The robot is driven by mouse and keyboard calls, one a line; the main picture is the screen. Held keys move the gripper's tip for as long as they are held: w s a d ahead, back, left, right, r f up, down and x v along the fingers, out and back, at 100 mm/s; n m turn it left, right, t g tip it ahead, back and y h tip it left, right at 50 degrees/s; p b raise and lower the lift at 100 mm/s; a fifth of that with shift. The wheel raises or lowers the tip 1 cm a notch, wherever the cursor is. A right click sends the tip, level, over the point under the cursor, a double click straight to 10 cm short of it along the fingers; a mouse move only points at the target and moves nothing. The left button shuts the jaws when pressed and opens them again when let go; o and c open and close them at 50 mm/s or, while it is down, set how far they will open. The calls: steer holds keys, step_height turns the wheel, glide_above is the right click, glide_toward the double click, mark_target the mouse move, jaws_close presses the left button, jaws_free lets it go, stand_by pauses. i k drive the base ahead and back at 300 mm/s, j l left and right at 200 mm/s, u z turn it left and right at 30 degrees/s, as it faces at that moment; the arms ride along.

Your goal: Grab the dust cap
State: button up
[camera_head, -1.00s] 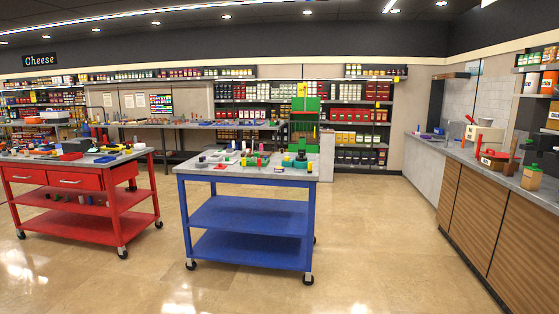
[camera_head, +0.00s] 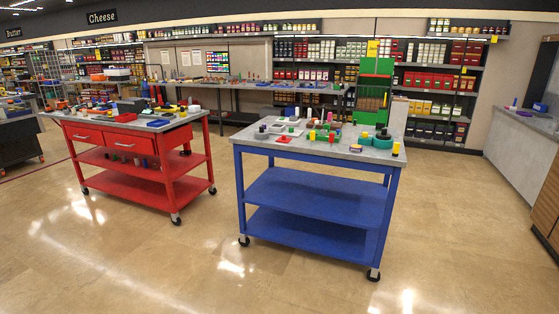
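I cannot make out which item is the dust cap; the small parts are too tiny to tell apart. A blue cart (camera_head: 320,192) with a grey top stands in the centre, with several small coloured parts on top. Among them are a red flat piece (camera_head: 284,139), a yellow-topped piece (camera_head: 396,148) at the right edge and a teal round piece (camera_head: 382,141). A red cart (camera_head: 150,187) at the left also bears many small items. My gripper is not in view.
A green rack (camera_head: 375,85) stands at the back of the blue cart. A grey workbench (camera_head: 250,87) and stocked shelves lie behind. A counter (camera_head: 520,140) is at the right. The floor (camera_head: 130,260) in front is clear, with a gap between the carts.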

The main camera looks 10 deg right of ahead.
mark_target(383, 135)
steer(key=i, duration=2.15)
steer(key=i+z, duration=0.15)
steer(key=i, duration=0.3)
steer(key=i+j+z, duration=0.15)
steer(key=i, duration=0.35)
steer(key=i+j+z, duration=0.15)
steer(key=i, duration=0.3)
